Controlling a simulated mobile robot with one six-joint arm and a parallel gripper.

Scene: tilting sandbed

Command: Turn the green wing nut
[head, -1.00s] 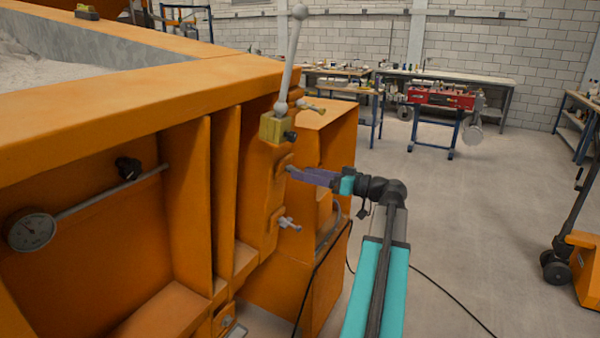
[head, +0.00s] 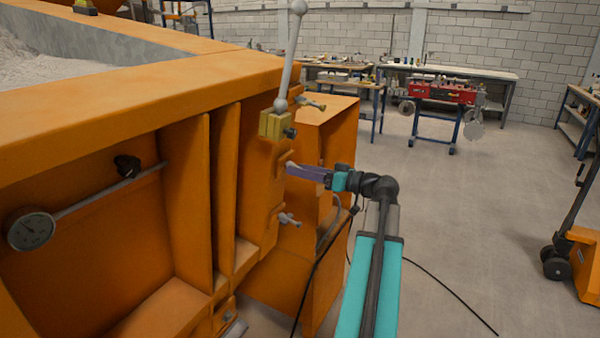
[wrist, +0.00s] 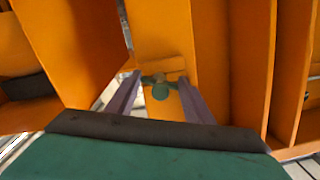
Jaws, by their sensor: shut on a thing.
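The green wing nut (wrist: 160,89) sits on an orange upright plate in the wrist view, below a small orange bracket. My gripper (wrist: 158,78) has one purple finger on each side of it and is shut on it, the fingertips at its wings. In the head view my gripper (head: 291,170) reaches from the right to the orange machine's end plate. The nut itself cannot be made out there behind the fingers.
A grey wing nut (head: 289,219) sits below my gripper. Another wing nut (head: 312,104) and a ball-ended lever (head: 289,60) on a yellow block (head: 271,126) are above. Open floor lies to the right.

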